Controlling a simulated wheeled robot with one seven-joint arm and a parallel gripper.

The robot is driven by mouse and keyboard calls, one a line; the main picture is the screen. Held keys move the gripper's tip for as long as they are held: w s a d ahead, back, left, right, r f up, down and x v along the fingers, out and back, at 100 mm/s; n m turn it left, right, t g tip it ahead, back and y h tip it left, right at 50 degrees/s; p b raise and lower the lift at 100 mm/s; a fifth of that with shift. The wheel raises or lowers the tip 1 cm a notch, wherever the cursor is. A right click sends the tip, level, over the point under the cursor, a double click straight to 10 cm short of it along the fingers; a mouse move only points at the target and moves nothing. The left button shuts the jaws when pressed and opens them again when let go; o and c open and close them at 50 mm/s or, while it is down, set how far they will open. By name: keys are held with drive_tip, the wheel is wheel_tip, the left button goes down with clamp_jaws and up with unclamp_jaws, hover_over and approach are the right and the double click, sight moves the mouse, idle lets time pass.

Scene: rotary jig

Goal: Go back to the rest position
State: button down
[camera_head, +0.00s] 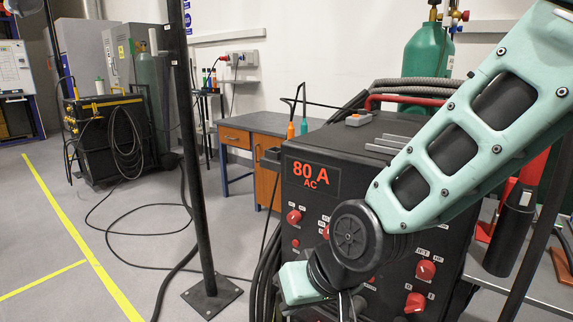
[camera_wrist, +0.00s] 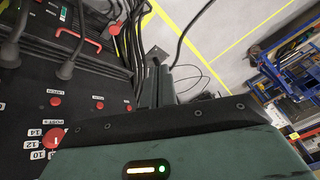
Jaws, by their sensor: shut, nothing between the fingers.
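My gripper (camera_wrist: 158,68) shows in the wrist view as two dark fingers close together beyond the green wrist housing, shut and empty. In the head view my mint-green arm reaches down from the upper right, across the front of a black welding machine (camera_head: 313,208). The wrist is low in front of the machine's knobs, and the gripper's fingertips cannot be made out there. The machine's control face, with red knobs and plugged cables, also shows at the left of the wrist view (camera_wrist: 103,125).
A black post (camera_head: 199,150) stands on a floor plate left of the machine. Cables lie on the grey floor. A workbench (camera_head: 262,124) and green gas cylinder (camera_head: 428,50) are behind. A metal table (camera_head: 530,287) is at right. Floor at left is mostly clear, with yellow lines.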

drive_tip(key=s+d+r+n+g+h, duration=0.2)
drive_tip(key=s+d+n+g+h, duration=0.15)
drive_tip(key=s+d, duration=1)
wheel_tip(320, 180, up, 13)
drive_tip(key=p, duration=1.2)
drive_tip(key=shift+s+a+h+p, duration=0.25)
drive_tip(key=shift+h+p, duration=0.1)
